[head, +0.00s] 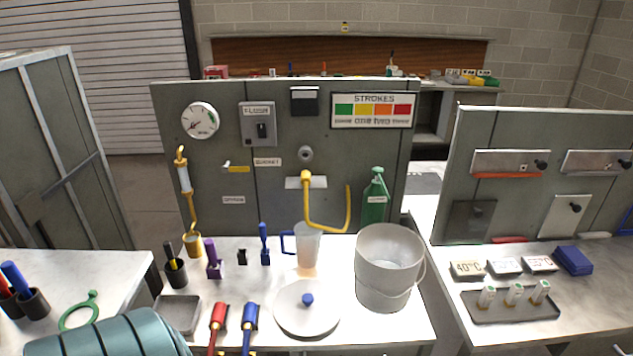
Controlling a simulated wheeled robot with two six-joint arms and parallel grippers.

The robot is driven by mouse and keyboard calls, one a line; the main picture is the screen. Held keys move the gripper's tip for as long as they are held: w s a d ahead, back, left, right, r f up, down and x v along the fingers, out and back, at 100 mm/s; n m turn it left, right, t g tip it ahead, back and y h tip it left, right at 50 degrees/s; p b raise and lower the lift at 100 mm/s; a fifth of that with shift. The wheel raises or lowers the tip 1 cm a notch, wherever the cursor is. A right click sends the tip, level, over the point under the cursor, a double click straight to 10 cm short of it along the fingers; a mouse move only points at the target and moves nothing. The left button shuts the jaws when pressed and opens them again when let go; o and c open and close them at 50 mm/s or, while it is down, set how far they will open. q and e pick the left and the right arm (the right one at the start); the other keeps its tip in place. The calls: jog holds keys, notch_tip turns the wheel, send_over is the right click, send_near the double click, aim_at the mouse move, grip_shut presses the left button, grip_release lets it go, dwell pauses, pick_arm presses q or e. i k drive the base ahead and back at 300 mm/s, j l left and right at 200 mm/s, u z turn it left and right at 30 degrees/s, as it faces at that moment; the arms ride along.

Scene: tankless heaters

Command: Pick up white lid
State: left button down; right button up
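The white lid (290,316) is a round, pale disc with a blue knob (307,299) on top. It lies flat near the front of the middle table in the head view, with its knob side up. A grey-white bucket (385,290) with a wire handle stands to its right, open at the top. Neither of my grippers shows in this view.
A clear jug (308,250) with a blue handle stands behind the lid. Red-handled (219,317) and blue-handled (250,317) tools lie just left of it. A metal tray (178,314) is farther left. A grey panel (225,120) rises behind the table.

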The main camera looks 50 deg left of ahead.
aim_at(303, 307)
jog(key=u, duration=1.55)
